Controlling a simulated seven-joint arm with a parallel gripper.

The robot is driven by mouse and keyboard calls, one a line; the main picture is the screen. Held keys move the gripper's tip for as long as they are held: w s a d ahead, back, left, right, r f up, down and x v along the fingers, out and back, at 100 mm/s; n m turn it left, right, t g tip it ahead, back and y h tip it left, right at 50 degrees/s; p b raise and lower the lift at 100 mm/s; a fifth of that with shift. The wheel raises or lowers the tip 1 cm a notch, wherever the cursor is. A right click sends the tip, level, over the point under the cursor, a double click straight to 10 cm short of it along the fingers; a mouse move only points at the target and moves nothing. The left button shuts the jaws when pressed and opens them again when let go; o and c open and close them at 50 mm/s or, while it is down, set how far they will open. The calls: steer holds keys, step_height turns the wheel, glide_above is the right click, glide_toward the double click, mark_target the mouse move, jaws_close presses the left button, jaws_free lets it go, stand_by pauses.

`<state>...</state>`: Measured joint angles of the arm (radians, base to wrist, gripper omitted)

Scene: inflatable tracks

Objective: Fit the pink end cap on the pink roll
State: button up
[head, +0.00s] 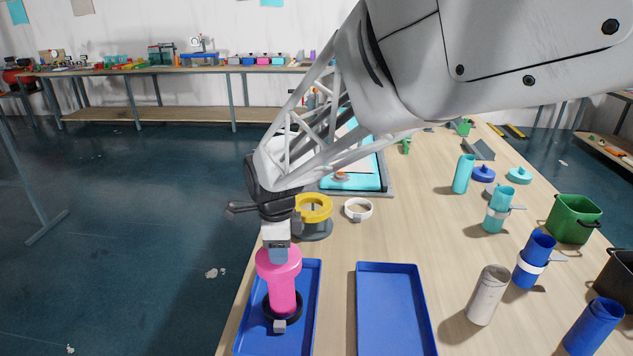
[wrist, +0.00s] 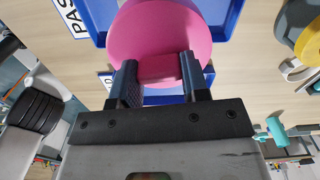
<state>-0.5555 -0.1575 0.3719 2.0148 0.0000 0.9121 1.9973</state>
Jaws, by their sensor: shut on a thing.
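The pink end cap (head: 278,262) is the wide pink piece at the top of the pink roll (head: 285,293) in the head view. In the wrist view the cap (wrist: 150,35) is a broad pink disc with a raised grip block. My gripper (head: 278,250) points down from above, and its fingers (wrist: 159,79) are shut on that block. The roll stands upright in a dark ring (head: 283,308) with a grey block at its front, over the left blue tray (head: 245,338). Cap and roll line up and look in contact, but I cannot tell how deeply the cap is seated.
A second blue tray (head: 391,310) is empty to the right. A yellow ring on a grey stand (head: 314,213) and a white ring (head: 358,209) are behind. A grey roll (head: 488,295), several blue and teal rolls, and a green bin (head: 573,220) stand on the right.

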steer(key=shift+f, duration=0.15)
steer(key=o, duration=1)
steer(key=shift+r, duration=3.5)
steer(key=shift+d, duration=0.1)
